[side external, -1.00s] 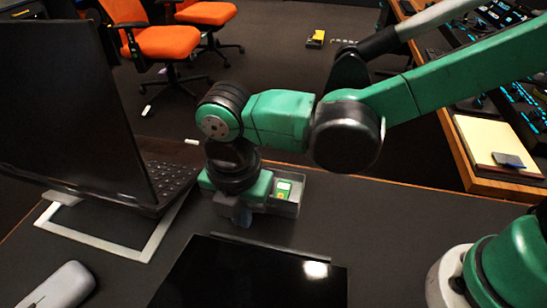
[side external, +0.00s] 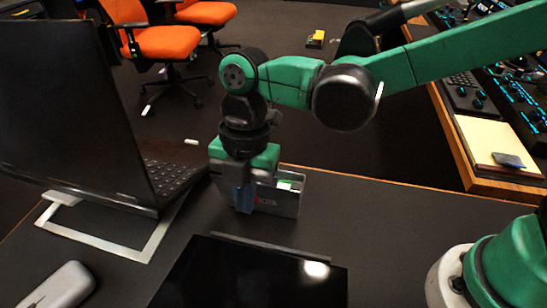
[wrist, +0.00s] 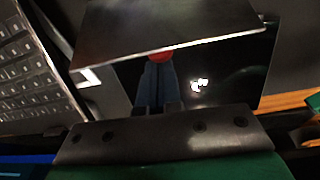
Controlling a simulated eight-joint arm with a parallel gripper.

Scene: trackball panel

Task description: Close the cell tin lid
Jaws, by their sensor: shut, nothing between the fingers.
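The cell tin (side external: 291,206) is a small grey box near the desk's back edge in the side view. A green and white item (side external: 287,185) shows inside it. A grey plate with a red mark, which looks like its lid (side external: 272,200), stands raised along the near side and hides part of the inside. In the wrist view the lid (wrist: 170,28) fills the upper middle, with a red spot at its lower edge. My gripper (side external: 243,208) is shut and empty, on the near side of the lid. Its fingertips (wrist: 157,68) reach the red spot; contact is unclear.
A laptop (side external: 75,115) on a white stand (side external: 130,248) is to the left. A black glossy tablet (side external: 250,280) lies in front of the tin. A grey case (side external: 62,288) lies at the lower left. The desk right of the tin is clear.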

